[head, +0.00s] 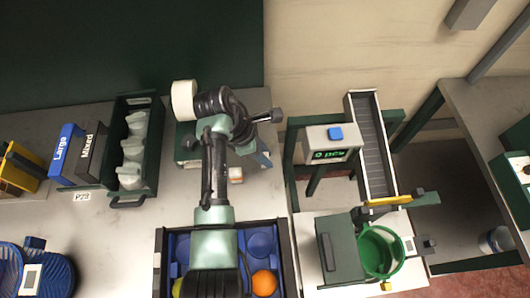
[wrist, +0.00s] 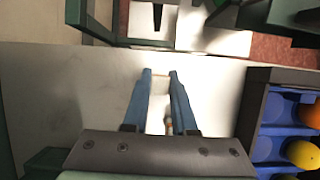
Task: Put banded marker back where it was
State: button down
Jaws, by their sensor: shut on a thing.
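My gripper (wrist: 160,72) reaches over the pale table, with two blue fingers set a small gap apart. A small, thin piece with a brownish-orange band, which looks like the banded marker (wrist: 168,123), shows between the fingers near the palm in the wrist view. Most of it is hidden, so its length and tilt cannot be told. I cannot make out the marker there.
The divided tray (head: 158,262) holds an orange fruit (head: 264,283); the wrist view also shows a yellow one (wrist: 303,153). The conveyor (head: 370,145) and green bin (head: 381,252) stand right.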

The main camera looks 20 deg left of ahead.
jog(key=shift+f, duration=0.2)
jog(key=shift+c, duration=1.2)
grip_release()
jog(key=shift+r, duration=0.15)
jog(key=shift+r+p, duration=3.95)
jog(key=shift+p, duration=0.6)
